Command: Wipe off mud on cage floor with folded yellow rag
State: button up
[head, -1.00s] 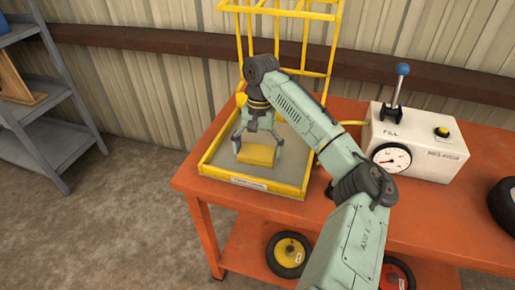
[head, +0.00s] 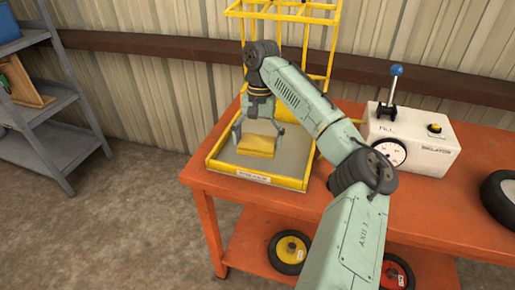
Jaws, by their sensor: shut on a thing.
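The folded yellow rag (head: 256,146) is between the fingers of my gripper (head: 258,137), which is shut on it. The rag is at or very near the grey cage floor (head: 286,163), left of its middle; I cannot tell whether it touches. The yellow-framed cage (head: 240,173) stands on the left end of the orange table, its front open and its tall bars at the back. No mud shows clearly on the visible floor; my gripper, arm and the rag hide part of it.
A white fill box (head: 410,138) with a gauge and blue-knobbed lever (head: 394,85) stands right of the cage on the orange table (head: 440,210). A black tyre (head: 499,194) lies at the right edge. Wheels sit on the lower shelf. A grey rack (head: 45,130) stands left.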

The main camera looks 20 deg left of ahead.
jog(key=shift+r, duration=1.45)
